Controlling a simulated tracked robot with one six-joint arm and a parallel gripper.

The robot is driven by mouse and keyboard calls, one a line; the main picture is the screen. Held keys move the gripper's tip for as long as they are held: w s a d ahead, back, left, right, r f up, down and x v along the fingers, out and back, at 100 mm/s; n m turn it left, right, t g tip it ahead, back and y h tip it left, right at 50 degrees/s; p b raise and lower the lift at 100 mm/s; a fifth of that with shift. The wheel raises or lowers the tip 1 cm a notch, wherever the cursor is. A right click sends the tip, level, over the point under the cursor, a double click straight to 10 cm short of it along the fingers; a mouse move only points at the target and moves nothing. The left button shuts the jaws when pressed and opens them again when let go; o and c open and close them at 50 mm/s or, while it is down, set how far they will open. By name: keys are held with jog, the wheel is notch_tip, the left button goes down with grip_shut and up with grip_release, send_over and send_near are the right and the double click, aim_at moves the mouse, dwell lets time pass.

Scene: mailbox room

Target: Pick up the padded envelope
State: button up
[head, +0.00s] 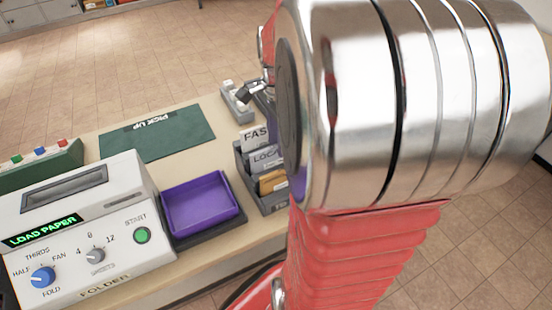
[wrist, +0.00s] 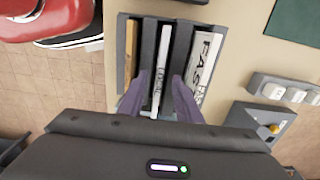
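A tan envelope (head: 272,182), which looks like the padded envelope, stands in the front slot of a dark grey sorter (head: 272,205). Its tan edge also shows in the leftmost slot in the wrist view (wrist: 130,52). My gripper (wrist: 170,88) is over the sorter in the wrist view, its two purple fingers apart around the middle area, by the "LOCAL" card (wrist: 161,62). The tan envelope is left of the fingers, not between them. A pale edge shows low between the fingers; I cannot tell what it is. In the head view my arm hides most of the gripper.
A "FAST" card (wrist: 205,60) stands in the right slot. On the table are a purple tray (head: 200,203), a folder machine (head: 85,230), a green "PICK UP" mat (head: 158,140) and a small grey holder (wrist: 280,92). The mat is empty.

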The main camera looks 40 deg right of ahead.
grip_shut()
dwell(0.3)
jog(key=shift+r, duration=0.15)
